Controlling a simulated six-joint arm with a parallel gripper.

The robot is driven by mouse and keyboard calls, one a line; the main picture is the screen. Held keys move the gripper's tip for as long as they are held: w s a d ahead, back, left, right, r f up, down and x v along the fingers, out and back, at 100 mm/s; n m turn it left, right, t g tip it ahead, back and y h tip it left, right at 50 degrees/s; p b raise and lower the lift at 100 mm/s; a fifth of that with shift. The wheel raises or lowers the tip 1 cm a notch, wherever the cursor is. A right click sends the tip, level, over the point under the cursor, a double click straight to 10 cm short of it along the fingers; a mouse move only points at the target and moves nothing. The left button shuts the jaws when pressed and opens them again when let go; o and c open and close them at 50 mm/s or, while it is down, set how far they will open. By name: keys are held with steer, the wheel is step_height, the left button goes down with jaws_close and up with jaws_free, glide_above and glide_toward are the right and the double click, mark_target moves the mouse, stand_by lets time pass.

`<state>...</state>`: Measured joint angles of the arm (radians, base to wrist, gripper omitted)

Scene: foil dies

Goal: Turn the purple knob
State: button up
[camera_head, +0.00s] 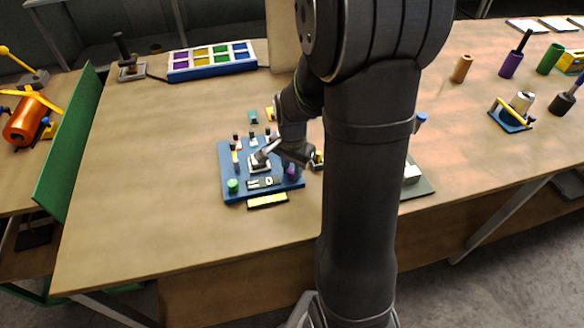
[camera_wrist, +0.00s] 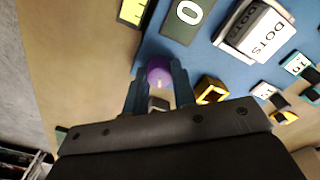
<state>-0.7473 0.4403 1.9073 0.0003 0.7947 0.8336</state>
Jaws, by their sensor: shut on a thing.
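The purple knob (camera_wrist: 159,74) sits near the edge of a blue panel (camera_wrist: 150,48) in the wrist view. It has a small pale mark on its top. My gripper (camera_wrist: 158,84) has its two fingers on either side of the knob, shut on it. In the head view the knob (camera_head: 291,172) shows small at the right of the blue panel (camera_head: 229,196), with my gripper (camera_head: 293,165) over it and partly hiding it.
A green button (camera_head: 233,185), a toggle block marked DOTS (camera_wrist: 262,28) and a display reading 0 (camera_wrist: 188,14) are on the panel. A yellow-framed part (camera_wrist: 211,91) sits close right of my fingers. Bare table lies left of the panel.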

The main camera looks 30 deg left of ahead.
mark_target(292, 171)
steer(key=m, duration=0.6)
stand_by(0.6)
steer(key=o, duration=1)
step_height(292, 171, up, 18)
steer(key=shift+f, duration=0.25)
steer(key=shift+f, duration=0.1)
step_height(292, 171, down, 17)
steer(key=shift+f, duration=0.15)
stand_by(0.5)
